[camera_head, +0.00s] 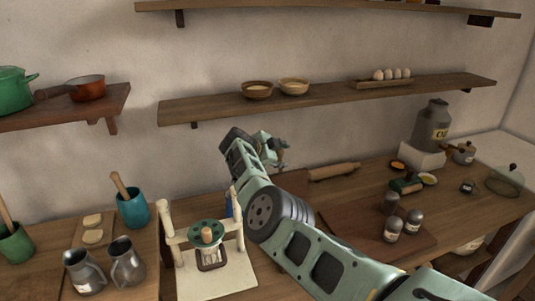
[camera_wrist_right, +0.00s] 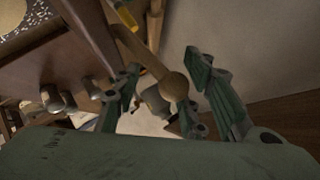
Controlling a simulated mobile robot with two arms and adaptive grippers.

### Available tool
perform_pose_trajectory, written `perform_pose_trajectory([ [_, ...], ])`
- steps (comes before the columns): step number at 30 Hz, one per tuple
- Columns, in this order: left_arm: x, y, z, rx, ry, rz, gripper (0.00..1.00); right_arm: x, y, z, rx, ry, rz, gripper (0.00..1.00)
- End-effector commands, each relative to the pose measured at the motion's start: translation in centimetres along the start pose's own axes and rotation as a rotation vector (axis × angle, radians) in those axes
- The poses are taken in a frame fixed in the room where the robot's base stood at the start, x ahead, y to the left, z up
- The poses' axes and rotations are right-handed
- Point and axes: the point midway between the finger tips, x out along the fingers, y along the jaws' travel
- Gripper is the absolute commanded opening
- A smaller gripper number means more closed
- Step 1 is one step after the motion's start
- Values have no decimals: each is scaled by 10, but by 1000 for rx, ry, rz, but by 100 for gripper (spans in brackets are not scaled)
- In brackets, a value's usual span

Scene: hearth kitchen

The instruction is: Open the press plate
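The press stands on the counter at lower left in the head view. It has a pale base (camera_head: 237,277), cream posts (camera_head: 167,222) and a round green plate with a wooden knob (camera_head: 207,235). The plate lies low between the posts, over a small framed part. My right arm reaches in from the lower right and partly hides the press's right side. My right gripper (camera_head: 277,157) is beyond the press, near the wall, above the counter. In the wrist view its two fingers (camera_wrist_right: 165,95) are spread, with nothing visibly gripped. My left gripper is not in view.
A rolling pin (camera_head: 335,171) lies right of my gripper. A wooden rod with a round end (camera_wrist_right: 174,86) shows between the fingers. Metal jugs (camera_head: 127,262) and a teal pot (camera_head: 133,209) stand left of the press; shakers (camera_head: 393,229) stand right. A shelf (camera_head: 330,99) hangs above.

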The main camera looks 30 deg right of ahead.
Motion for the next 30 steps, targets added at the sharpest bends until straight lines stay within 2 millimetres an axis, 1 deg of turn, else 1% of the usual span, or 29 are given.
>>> perform_pose_trajectory([
  [1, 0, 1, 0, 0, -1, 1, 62, -7, 1, 6, -1, -9, -2, 38],
  [5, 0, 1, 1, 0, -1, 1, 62, -18, 3, 5, -1, -9, 1, 38],
  [10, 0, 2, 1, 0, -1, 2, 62, -44, 2, 5, -1, -10, 0, 38],
  [12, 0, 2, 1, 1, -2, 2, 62, -59, 1, 4, 0, -10, -2, 38],
  [14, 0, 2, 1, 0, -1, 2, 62, -69, 2, 4, 1, -9, -1, 38],
  [15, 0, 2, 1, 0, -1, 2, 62, -78, 1, 4, 1, -10, -3, 38],
  [19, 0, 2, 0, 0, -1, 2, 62, -98, 0, 2, 1, -7, -2, 38],
  [24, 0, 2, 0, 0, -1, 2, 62, -111, 0, 1, 1, -6, -2, 38],
  [30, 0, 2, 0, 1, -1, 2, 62, -113, 0, 1, 1, -5, -2, 38],
])
